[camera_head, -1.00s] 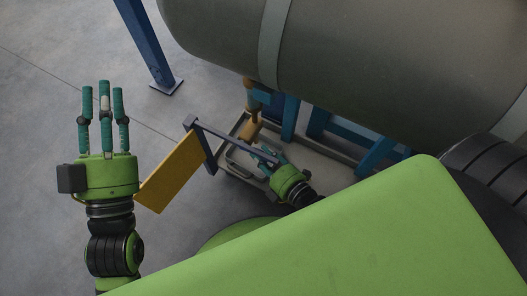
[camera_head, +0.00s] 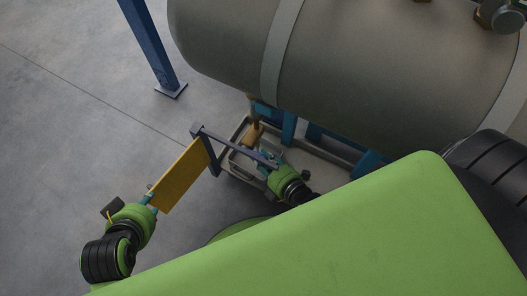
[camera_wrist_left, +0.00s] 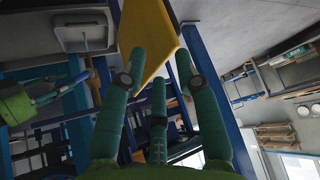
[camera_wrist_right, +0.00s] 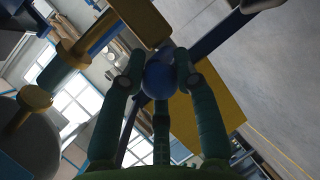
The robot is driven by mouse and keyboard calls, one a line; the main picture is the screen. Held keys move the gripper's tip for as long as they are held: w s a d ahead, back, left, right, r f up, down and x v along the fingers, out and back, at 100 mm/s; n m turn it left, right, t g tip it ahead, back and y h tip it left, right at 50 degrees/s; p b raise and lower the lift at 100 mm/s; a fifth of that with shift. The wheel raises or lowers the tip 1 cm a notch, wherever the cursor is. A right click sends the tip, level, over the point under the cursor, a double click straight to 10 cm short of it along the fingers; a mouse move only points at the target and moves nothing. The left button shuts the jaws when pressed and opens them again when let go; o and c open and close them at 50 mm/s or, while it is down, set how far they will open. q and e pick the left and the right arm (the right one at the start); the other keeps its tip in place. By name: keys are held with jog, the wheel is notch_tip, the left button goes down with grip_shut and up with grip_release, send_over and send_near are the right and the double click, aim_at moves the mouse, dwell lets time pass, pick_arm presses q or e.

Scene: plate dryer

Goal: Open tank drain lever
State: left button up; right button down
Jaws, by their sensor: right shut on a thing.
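A dark bar (camera_head: 235,146) runs under the tank beside the brass drain fitting (camera_head: 253,134). My right gripper (camera_head: 268,160) is at its right end. In the right wrist view, my right fingers (camera_wrist_right: 158,72) close around a dark blue ball knob (camera_wrist_right: 158,82). A yellow panel (camera_head: 184,176) hangs at the bar's left end. My left gripper (camera_head: 150,196) points at the panel's lower left end. In the left wrist view its fingers (camera_wrist_left: 158,68) are spread, with the yellow panel (camera_wrist_left: 146,32) just ahead and partly between them. Whether they touch is unclear.
The large grey tank (camera_head: 350,70) fills the upper right, close above my right gripper. A blue post (camera_head: 152,45) stands at the upper left. A shallow grey tray (camera_head: 238,172) lies below the fitting. The floor (camera_head: 60,120) at left is clear.

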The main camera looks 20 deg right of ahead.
jog(key=shift+a+r+p, duration=0.2)
jog(key=shift+a+p, duration=0.1)
jog(key=shift+p, duration=0.1)
pick_arm(q)
jog(key=s+a+f+g, duration=0.2)
jog(key=s+g, duration=0.1)
jog(key=s, duration=0.3)
jog(key=shift+f+g+y, duration=0.35)
jog(key=shift+g+y, duration=0.05)
jog(key=shift+a, duration=0.1)
pick_arm(e)
jog(key=c, duration=0.9)
grip_release()
jog(key=shift+d, duration=0.1)
jog(key=shift+d, duration=0.1)
jog(key=shift+s, duration=0.2)
jog(key=v, duration=1.1)
jog(key=shift+s+r, duration=0.2)
jog(key=shift+r, duration=0.15)
